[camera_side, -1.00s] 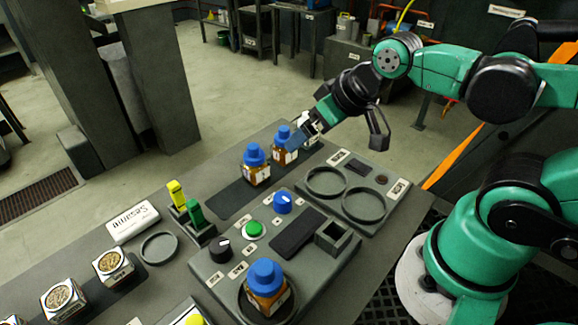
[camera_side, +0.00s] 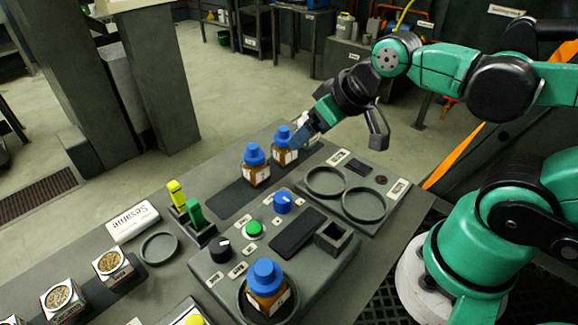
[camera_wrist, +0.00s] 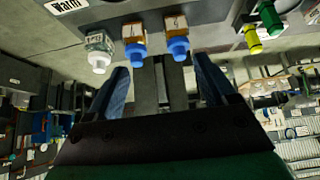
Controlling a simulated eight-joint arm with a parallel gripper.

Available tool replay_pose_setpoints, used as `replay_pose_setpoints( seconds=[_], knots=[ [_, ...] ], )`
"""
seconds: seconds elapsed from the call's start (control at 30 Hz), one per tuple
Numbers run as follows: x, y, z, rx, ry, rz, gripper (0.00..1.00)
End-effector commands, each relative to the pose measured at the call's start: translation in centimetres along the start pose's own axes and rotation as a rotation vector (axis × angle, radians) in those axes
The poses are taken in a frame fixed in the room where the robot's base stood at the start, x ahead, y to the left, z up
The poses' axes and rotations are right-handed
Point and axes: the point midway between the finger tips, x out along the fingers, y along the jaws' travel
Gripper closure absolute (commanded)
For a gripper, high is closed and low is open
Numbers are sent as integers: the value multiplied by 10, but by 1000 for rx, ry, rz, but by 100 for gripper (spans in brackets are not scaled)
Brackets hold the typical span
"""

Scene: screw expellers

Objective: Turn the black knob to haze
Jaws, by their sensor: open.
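The black knob (camera_side: 219,250) sits at the left end of the grey control panel, with a white mark on its top. Small labels beside it are too small to read. My gripper (camera_side: 302,139) is high at the back of the table, beside the bottles and well away from the knob. In the wrist view my gripper (camera_wrist: 160,85) is open, its two blue fingers apart with nothing between them. The knob does not show in the wrist view.
The panel also holds a green button (camera_side: 253,229), a blue knob (camera_side: 283,202) and a blue-capped bottle (camera_side: 266,287) in a ring. Blue-capped bottles (camera_side: 256,165) stand on a dark mat behind. Yellow and green markers (camera_side: 185,204) stand left of the panel.

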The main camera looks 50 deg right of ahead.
Motion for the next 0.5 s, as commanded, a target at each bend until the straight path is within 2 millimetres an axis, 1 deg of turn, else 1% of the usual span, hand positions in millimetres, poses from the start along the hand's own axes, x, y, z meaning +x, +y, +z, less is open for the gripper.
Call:
replay_pose_setpoints(
  seconds=[0.07,0.17,0.27,0.33,0.5],
  knots=[
    [1,-7,-3,-42,-22,-16,28],
    [3,-25,-10,-161,-86,-57,28],
    [8,-54,-17,-347,-182,-122,28],
    [13,-77,-19,-496,-254,-173,28],
    [28,-133,-13,-839,-410,-294,28]
  ],
)
